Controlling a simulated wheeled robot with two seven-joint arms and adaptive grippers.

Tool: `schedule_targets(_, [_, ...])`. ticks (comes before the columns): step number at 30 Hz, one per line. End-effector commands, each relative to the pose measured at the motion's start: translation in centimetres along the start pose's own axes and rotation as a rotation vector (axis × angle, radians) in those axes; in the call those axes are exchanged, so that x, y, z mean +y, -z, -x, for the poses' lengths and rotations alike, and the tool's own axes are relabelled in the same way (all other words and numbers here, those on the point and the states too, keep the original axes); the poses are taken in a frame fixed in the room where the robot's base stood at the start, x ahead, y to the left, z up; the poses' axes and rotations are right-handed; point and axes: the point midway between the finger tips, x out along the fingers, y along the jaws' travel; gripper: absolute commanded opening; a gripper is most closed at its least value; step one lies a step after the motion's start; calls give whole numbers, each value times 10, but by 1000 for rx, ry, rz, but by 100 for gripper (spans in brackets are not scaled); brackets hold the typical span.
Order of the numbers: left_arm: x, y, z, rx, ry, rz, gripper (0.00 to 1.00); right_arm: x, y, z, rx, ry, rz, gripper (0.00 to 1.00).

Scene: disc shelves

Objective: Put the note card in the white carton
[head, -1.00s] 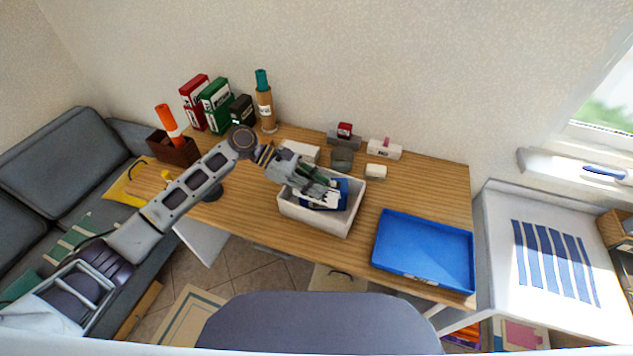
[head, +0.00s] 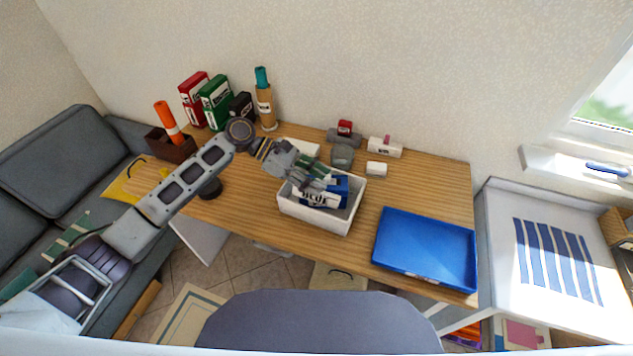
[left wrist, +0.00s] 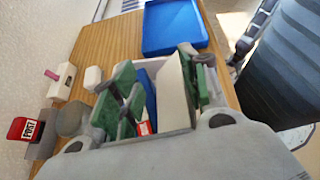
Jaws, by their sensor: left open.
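The white carton (head: 316,218) stands open on the wooden desk. My left gripper (head: 319,183) is over its opening, pointing down into it, with its fingers spread. A pale flat panel with dark lettering, which looks like the note card (head: 318,201), is inside the carton just below the fingers. In the left wrist view a pale, tilted panel (left wrist: 174,92) shows between the green fingers, close to the right-hand one. A blue item (head: 341,187) lies beside the card in the carton. The card's lower part is hidden. My right gripper is out of view.
A blue tray (head: 425,250) stands right of the carton. Small white and grey boxes, one with a red top (head: 345,128), stand behind it. Binders (head: 214,101), a tan bottle (head: 265,105) and a brown holder (head: 172,146) stand at the back left. Front desk space is clear.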

Motion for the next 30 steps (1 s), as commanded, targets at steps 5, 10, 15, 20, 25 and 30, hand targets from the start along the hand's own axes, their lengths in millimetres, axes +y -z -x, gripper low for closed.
schedule_targets(5, [0,2,29,2,-3,1,44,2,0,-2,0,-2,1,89])
schedule_targets(10, [1,1,54,1,-3,2,44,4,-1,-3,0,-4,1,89])
schedule_targets(15, [1,2,80,1,-3,2,44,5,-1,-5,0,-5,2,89])
schedule_targets(20, [1,2,100,2,-3,2,44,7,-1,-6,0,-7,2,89])
schedule_targets(25, [0,1,114,0,-2,1,44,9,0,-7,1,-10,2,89])
schedule_targets(30, [0,1,118,0,-2,1,44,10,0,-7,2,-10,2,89])
